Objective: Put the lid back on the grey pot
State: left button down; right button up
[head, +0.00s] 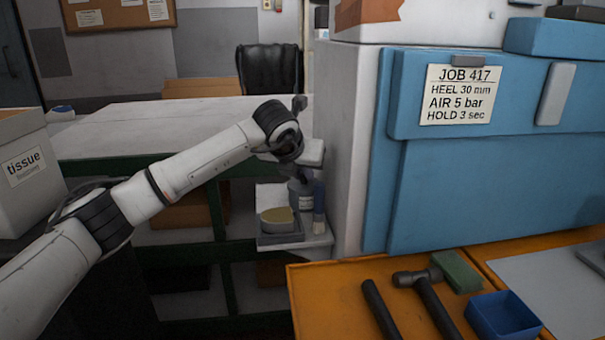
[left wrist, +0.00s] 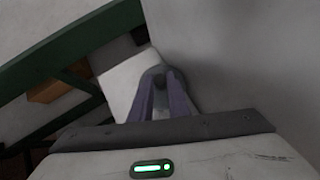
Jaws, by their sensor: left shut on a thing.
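The grey pot (head: 301,197), with a pale label, stands on a small white shelf beside the blue cabinet. My left gripper (head: 302,176) is directly above it, pointing down. In the left wrist view its two fingers (left wrist: 163,98) are shut on a grey rounded piece (left wrist: 157,74), which looks like the lid. The fingers hide much of that piece. I cannot tell whether it touches the pot's rim. My right gripper is not in view.
A grey tray with a tan oval pad (head: 277,216) sits left of the pot. The tall cabinet (head: 350,150) borders the shelf on the right. Hammers (head: 425,292) lie on the orange bench.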

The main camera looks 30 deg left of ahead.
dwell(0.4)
pick_arm(q)
jog(key=c, duration=1.1)
grip_release()
jog(key=shift+d+r, duration=0.1)
notch_tip(320, 180, up, 7)
jog(key=p, duration=0.3)
jog(key=shift+w+d+r+p, duration=0.1)
jog(key=shift+r+p, duration=0.05)
jog(key=shift+p, duration=0.25)
jog(key=c, duration=0.7)
grip_shut()
jog(key=shift+f, duration=0.2)
